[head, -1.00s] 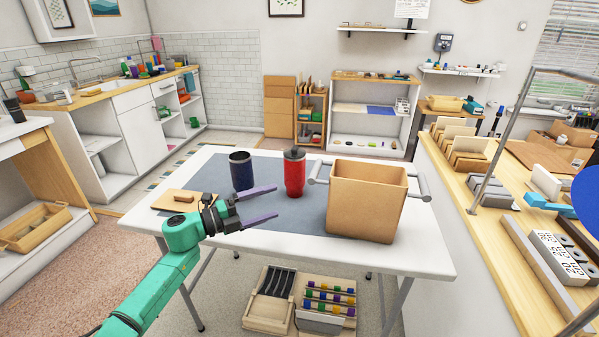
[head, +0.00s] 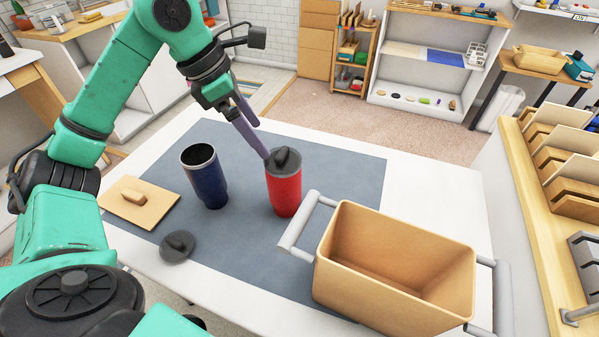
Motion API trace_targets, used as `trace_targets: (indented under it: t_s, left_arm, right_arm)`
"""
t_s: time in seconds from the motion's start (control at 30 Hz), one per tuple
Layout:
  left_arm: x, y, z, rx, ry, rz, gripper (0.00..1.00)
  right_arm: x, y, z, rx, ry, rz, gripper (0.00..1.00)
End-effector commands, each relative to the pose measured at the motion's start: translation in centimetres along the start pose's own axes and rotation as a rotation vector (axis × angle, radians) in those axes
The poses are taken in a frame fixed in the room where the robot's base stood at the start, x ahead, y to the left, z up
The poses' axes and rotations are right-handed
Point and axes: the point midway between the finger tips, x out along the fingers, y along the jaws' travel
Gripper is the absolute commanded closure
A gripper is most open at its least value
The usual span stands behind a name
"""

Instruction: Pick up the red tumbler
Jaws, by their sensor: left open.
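The red tumbler (head: 284,192) stands upright on the grey-blue mat with a dark lid (head: 284,161) on it. My left gripper (head: 260,141) is open and empty, reaching down from the upper left. Its fingertips are at the upper left of the tumbler's lid; I cannot tell whether they touch it. My right gripper is not in view.
A dark blue open tumbler (head: 207,184) stands left of the red one. A loose dark lid (head: 177,248) and a wooden board with a knob (head: 128,209) lie further left. A tan bin (head: 372,284) with grey handles stands front right. Mat (head: 345,165) behind the red tumbler is clear.

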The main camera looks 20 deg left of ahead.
Motion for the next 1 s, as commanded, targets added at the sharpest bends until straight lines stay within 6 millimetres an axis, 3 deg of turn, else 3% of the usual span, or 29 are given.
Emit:
trace_targets:
  t_s: [0.3, 0.47, 0.7, 0.97, 1.0]
  left_arm:
    - [7.2, -0.1, -0.1, 0.0, 0.004, -0.005, 0.0]
    - [9.2, -0.1, -0.1, 0.0, 0.002, -0.005, 0.0]
    - [13.7, -0.2, 0.0, -0.001, 0.001, -0.007, 0.0]
    - [14.3, -0.1, 0.0, -0.001, -0.001, -0.002, 0.0]
    - [14.3, -0.1, 0.0, -0.001, -0.001, -0.002, 0.15]
  right_arm:
    - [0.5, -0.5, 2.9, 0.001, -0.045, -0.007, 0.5]
    - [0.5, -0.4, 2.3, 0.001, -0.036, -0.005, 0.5]
    - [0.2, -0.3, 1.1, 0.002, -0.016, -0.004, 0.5]
    - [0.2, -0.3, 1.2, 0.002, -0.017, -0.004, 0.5]
    - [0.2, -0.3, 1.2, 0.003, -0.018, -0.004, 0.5]
